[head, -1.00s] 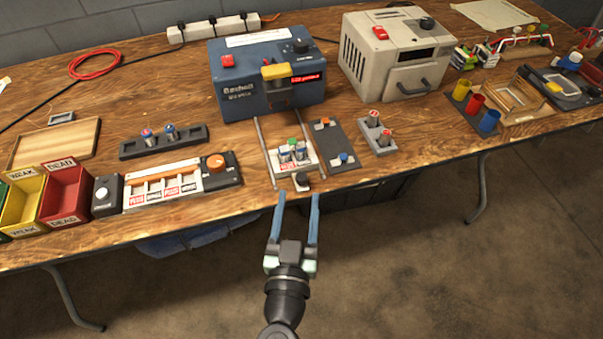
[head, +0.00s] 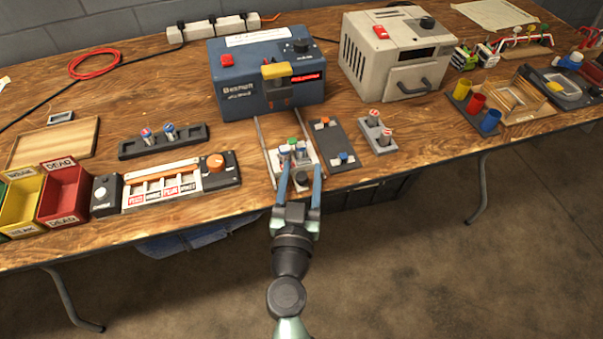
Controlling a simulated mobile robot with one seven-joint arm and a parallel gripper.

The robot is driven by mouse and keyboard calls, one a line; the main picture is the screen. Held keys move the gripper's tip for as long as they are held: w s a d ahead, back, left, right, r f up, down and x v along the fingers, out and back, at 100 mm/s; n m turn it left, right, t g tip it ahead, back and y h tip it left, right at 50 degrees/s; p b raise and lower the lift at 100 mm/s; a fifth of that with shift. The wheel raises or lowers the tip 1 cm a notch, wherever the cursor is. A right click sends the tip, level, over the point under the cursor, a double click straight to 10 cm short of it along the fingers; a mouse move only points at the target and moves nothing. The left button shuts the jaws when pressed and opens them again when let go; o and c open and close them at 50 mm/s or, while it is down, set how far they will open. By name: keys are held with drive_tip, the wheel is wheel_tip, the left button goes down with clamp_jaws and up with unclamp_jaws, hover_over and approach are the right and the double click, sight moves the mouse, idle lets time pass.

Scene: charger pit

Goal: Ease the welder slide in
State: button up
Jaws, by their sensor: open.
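The welder slide (head: 307,157) is a pale tray carrying several small cells, lying between two thin metal rails in front of the blue welder (head: 240,100). A small dark knob (head: 302,180) is at its near edge. My gripper (head: 301,168) is open, with its two blue fingers pointing away from me. One finger shows on each side of the knob, and the tips overlap the slide's near edge in the picture. I cannot tell whether the fingers touch the knob. The slide is clear of the welder's yellow-topped head (head: 276,72).
A dark plate (head: 334,143) with an orange and a blue button lies right of the slide, and a grey cell holder (head: 377,136) is beyond it. Left are a tester strip (head: 222,180) with an orange knob and a red bin (head: 66,194). Bare wood separates the slide and welder.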

drive_tip(key=shift+c, duration=0.3)
clamp_jaws()
idle(1.2)
